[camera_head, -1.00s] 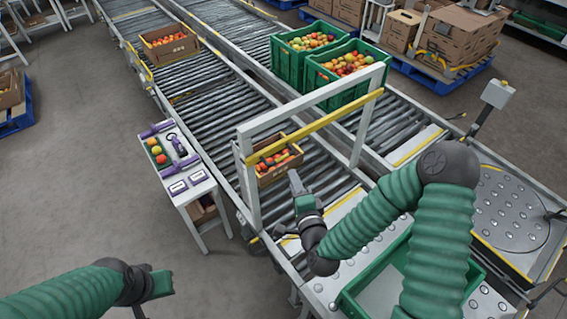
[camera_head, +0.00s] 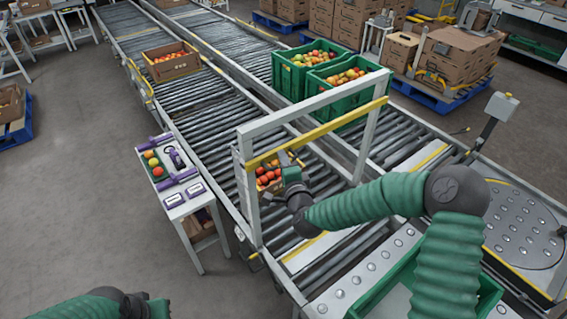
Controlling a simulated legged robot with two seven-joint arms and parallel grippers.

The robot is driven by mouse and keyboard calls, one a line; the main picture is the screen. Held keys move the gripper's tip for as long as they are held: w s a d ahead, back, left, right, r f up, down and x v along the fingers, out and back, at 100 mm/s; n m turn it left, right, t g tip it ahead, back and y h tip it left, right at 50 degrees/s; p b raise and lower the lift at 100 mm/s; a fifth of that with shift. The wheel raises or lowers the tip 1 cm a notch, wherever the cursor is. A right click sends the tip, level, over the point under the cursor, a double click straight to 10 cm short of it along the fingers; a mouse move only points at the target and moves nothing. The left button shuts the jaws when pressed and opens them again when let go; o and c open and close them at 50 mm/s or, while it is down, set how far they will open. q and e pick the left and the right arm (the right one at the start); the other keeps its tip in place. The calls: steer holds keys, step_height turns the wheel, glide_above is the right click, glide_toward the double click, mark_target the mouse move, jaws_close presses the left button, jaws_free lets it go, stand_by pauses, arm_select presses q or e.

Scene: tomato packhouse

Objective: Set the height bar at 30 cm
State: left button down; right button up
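The height bar (camera_head: 335,125) is a yellow bar across a white gantry frame (camera_head: 313,102) over the near conveyor. It sits a little below the frame's top beam. I see no readable height scale. My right gripper (camera_head: 287,159) is at the bar's lower edge, left of its middle. Its fingertips overlap or nearly meet the bar; I cannot tell whether they touch it or how far they are apart. My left gripper (camera_head: 158,308) is cut off at the bottom left edge, away from the frame.
A cardboard box of fruit (camera_head: 268,180) stands under the frame, partly behind my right gripper. Another fruit box (camera_head: 171,62) is farther up the conveyor. Green crates (camera_head: 293,76) stand on the far conveyor. A small table (camera_head: 172,200) with purple tools stands left of the frame.

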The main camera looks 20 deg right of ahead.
steer(key=shift+d, duration=0.15)
jaws_close()
stand_by(1.3)
